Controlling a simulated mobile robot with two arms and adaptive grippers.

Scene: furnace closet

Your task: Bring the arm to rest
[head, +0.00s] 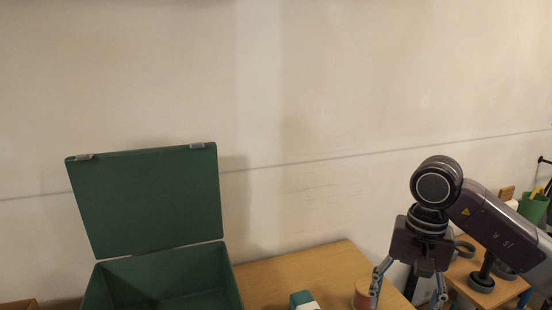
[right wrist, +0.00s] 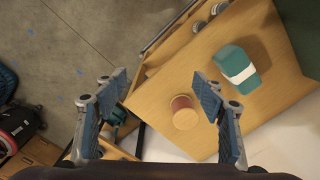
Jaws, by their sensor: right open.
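My right gripper (head: 407,291) hangs pointing down at the right of the head view, above the right edge of the wooden table (head: 290,277). Its fingers are spread apart. In the right wrist view the right gripper (right wrist: 160,98) is open with nothing held between its fingers. A small reddish cylinder with a wooden top (right wrist: 184,112) stands on the table below, near the right finger, and is not gripped. My left gripper is not in view.
A green box (head: 150,200) with its lid raised stands at the left of the table. A teal and white object (head: 303,299) lies on the table, also seen in the wrist view (right wrist: 238,68). A side table with a green cup (head: 534,207) and dark rings is at the right.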

